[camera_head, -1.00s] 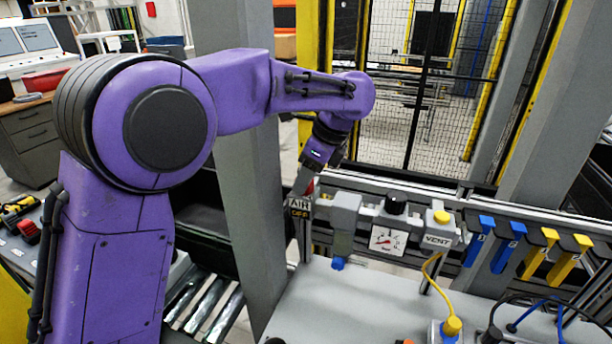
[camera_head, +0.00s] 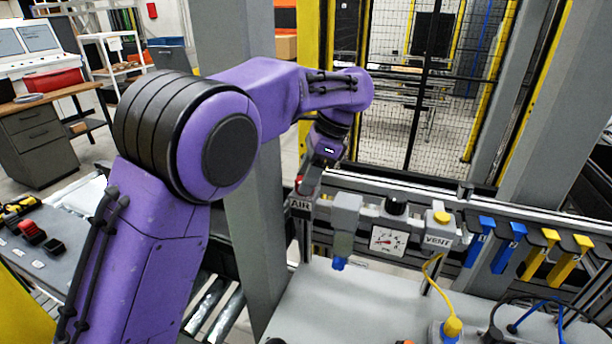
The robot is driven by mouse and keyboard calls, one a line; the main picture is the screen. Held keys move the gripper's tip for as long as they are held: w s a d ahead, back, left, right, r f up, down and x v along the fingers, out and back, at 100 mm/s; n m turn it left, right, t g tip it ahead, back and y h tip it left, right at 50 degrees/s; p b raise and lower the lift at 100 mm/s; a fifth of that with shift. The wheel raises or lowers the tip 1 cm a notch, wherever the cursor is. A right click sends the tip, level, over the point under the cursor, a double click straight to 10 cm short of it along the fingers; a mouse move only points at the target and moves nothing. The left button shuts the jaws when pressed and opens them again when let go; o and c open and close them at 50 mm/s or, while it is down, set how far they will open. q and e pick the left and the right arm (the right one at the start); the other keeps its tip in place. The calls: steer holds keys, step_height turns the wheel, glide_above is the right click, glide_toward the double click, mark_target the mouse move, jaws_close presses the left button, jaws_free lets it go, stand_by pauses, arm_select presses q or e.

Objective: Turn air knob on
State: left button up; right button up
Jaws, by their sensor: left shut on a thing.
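The air knob (camera_head: 299,183) shows as a small patch of red at the left end of the air unit, just above the plate marked AIR (camera_head: 300,204). My left gripper (camera_head: 307,182) reaches down to it from above, with the purple arm coming in from the left. Its fingers are shut on the knob, and they hide most of it. The lower part of the plate, with any on or off word, cannot be read now. My right gripper is not in view.
Right of the knob stand the grey air unit (camera_head: 345,214), a pressure gauge (camera_head: 389,240) and a VENT block (camera_head: 438,241) with a yellow button. Blue and yellow hooks hang further right. A grey post (camera_head: 258,270) stands left of the unit.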

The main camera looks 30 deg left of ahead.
arm_select(q)
steer(key=n+h, duration=0.1)
steer(key=n, duration=0.2)
steer(key=n+g+h, duration=0.1)
steer(key=n, duration=0.2)
steer(key=shift+w+a+f+g, duration=0.1)
steer(key=shift+f+g, duration=0.1)
steer(key=shift+g, duration=0.1)
steer(key=n+h, duration=0.1)
steer(key=n, duration=0.2)
steer(key=n+h, duration=0.1)
steer(key=n, duration=0.2)
steer(key=shift+a+n+h, duration=0.15)
steer(key=shift+n+h, duration=0.15)
steer(key=o, duration=1.1)
steer(key=shift+c, duration=0.2)
steer(key=shift+r, duration=0.1)
